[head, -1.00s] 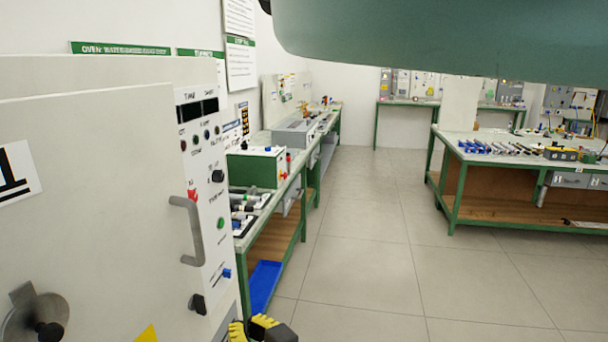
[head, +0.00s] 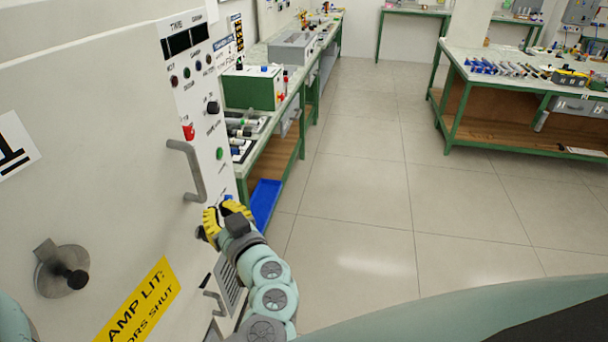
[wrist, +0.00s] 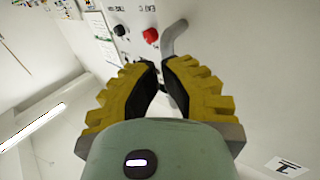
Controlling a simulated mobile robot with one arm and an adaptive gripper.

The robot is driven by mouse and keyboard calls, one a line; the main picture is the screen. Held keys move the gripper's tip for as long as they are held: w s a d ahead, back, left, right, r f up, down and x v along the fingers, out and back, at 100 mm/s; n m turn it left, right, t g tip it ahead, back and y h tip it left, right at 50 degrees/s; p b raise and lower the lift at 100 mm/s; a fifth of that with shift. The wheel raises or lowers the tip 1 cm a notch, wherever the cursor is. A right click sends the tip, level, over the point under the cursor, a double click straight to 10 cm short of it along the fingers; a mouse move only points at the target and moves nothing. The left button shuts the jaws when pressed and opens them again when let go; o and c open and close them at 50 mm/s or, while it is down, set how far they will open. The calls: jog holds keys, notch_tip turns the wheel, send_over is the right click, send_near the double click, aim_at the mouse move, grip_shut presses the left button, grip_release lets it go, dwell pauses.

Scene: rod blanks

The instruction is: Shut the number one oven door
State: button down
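The oven marked 1 (head: 12,147) fills the left of the head view. Its pale front has a grey bar handle (head: 190,170) near the right edge and a round latch (head: 62,270) at lower left. The handle also shows in the wrist view (wrist: 174,38), partly behind the right finger. My gripper (head: 213,216) has yellow ribbed fingers and is just below and right of the handle. In the wrist view my gripper (wrist: 161,65) shows a narrow gap between its fingertips, with nothing clearly held. I cannot tell how far the door stands from its frame.
The control panel (head: 190,85) has displays, lamps and knobs beside the handle. A yellow warning label (head: 140,305) is low on the oven. A green-framed bench (head: 275,155) with a blue bin (head: 265,200) stands behind. Tiled floor (head: 370,200) is clear to the right.

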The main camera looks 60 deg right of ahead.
aim_at(183, 194)
jog(key=shift+p+x, duration=1)
jog(key=shift+x, duration=1.1)
jog(key=w+b, duration=0.1)
jog(key=b, duration=0.2)
jog(key=w+f+n+y+b, duration=0.1)
jog(key=w+b, duration=0.1)
jog(key=b, duration=0.2)
jog(key=shift+w+a+b, duration=0.1)
jog(key=shift+a+b, duration=0.15)
jog(key=shift+b, duration=0.05)
jog(key=w+b, duration=0.1)
jog(key=w+y+b, duration=0.1)
jog(key=w+a+b, duration=0.1)
jog(key=b, duration=0.1)
jog(key=shift+w+r+n+t+y, duration=0.3)
jog(key=shift+w+n+t, duration=0.1)
jog(key=shift+w+a+r, duration=0.1)
jog(key=shift+w+r, duration=0.05)
jog(key=shift+w, duration=0.1)
